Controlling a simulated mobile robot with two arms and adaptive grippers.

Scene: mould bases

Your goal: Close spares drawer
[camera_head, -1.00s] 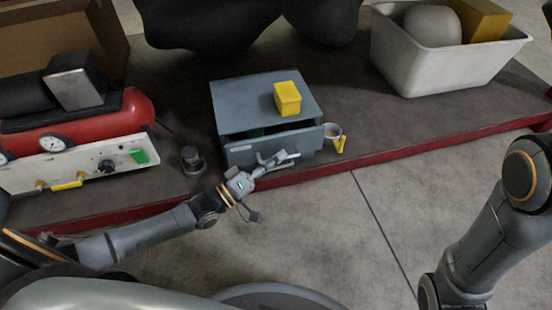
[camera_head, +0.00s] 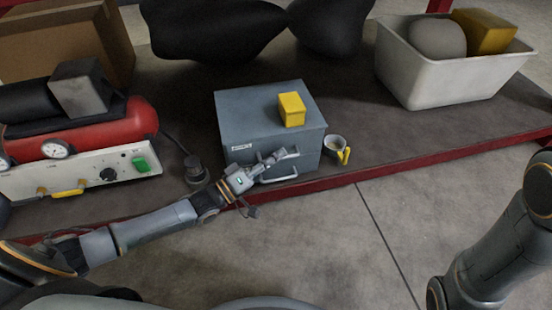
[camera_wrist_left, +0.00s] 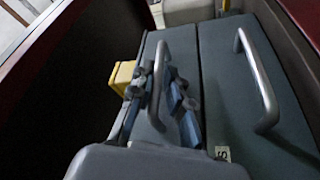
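The grey drawer cabinet (camera_head: 225,115) stands on the dark shelf, with a yellow block (camera_head: 292,109) on its top. Its front carries a small label and bar handles; no open gap shows above the labelled drawer front (camera_head: 241,147). My left gripper (camera_head: 273,160) is at the front, beside the handles. In the left wrist view its fingers (camera_wrist_left: 160,100) are apart, with one bar handle (camera_wrist_left: 163,62) between them; contact cannot be told. A second handle (camera_wrist_left: 256,80) is to the right there. My right arm shows at the right edge, but its gripper does not.
A mug with a yellow handle (camera_head: 335,147) stands close to the cabinet's right side. A dark cylindrical object (camera_head: 195,168) is to its left, beyond it a red compressor (camera_head: 130,118). A white bin (camera_head: 455,85) stands at the back right. The shelf has a red front edge (camera_head: 400,172).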

